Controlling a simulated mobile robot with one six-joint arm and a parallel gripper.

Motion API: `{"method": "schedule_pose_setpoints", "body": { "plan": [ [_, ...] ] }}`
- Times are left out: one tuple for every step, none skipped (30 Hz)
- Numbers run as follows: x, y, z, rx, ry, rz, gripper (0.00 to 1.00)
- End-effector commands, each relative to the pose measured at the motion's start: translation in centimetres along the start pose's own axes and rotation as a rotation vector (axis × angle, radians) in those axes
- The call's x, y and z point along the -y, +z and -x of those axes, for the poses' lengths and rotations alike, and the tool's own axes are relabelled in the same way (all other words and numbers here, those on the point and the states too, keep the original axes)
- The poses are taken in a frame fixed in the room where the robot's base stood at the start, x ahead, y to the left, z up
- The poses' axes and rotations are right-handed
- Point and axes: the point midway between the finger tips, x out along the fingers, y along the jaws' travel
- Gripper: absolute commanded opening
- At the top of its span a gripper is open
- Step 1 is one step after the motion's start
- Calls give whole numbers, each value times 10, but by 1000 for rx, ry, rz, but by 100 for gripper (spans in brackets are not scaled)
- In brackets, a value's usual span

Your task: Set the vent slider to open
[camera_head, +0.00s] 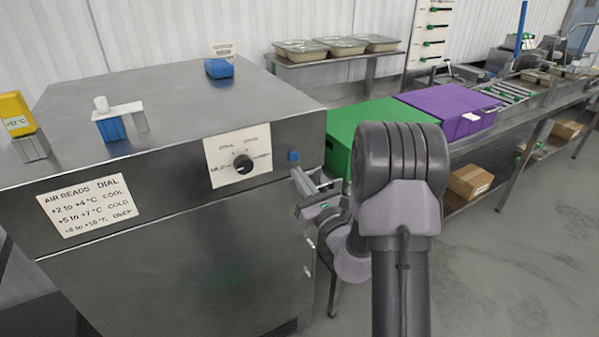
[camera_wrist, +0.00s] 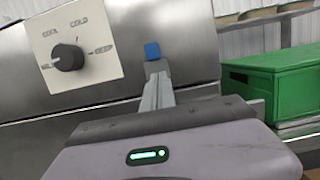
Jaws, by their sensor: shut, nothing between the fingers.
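A steel cabinet (camera_head: 210,275) fills the left of the head view. A small blue block (camera_head: 294,156) sits on its front, right of the dial plate, and also shows in the wrist view (camera_wrist: 152,50). No vent label is readable, so I cannot tell whether this block is the vent slider. My gripper (camera_head: 298,174) is shut and empty, pointing at the cabinet front just below the block. In the wrist view its fingertips (camera_wrist: 157,69) appear right under the block; I cannot tell whether they touch it.
A black dial (camera_head: 243,164) on a white plate is left of the block. A sign (camera_head: 91,206) on the front gives air readings. Blue-and-white (camera_head: 110,128), yellow (camera_head: 16,112) and blue (camera_head: 218,68) devices stand on top. Green (camera_head: 345,125) and purple (camera_head: 470,128) crates stand to the right.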

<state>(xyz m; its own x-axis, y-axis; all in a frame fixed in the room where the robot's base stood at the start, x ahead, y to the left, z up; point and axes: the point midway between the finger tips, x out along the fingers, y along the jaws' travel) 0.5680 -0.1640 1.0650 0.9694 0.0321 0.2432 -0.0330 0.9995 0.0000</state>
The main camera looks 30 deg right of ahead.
Motion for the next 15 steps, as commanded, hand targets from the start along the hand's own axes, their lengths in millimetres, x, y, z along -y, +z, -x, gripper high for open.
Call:
{"method": "schedule_pose_setpoints", "body": {
  "plan": [
    [0,6,-1,2,0,1,0],
    [0,8,-2,1,0,0,0],
    [0,10,-2,0,1,0,0],
    [0,12,-2,0,1,0,0],
    [0,13,-3,0,1,0,0],
    [0,14,-3,0,0,0,0],
    [0,14,-3,0,0,0,0],
    [0,14,-3,0,0,-1,0],
    [0,14,-3,0,0,-1,0],
    [0,14,-3,-1,0,-1,0],
    [0,14,-3,-1,0,-1,0],
    [0,14,-3,-1,1,-1,0],
    [0,14,-3,-1,1,-1,0],
    [0,14,-3,-1,1,-1,0],
    [0,15,-3,-1,1,0,0]
  ]
}}
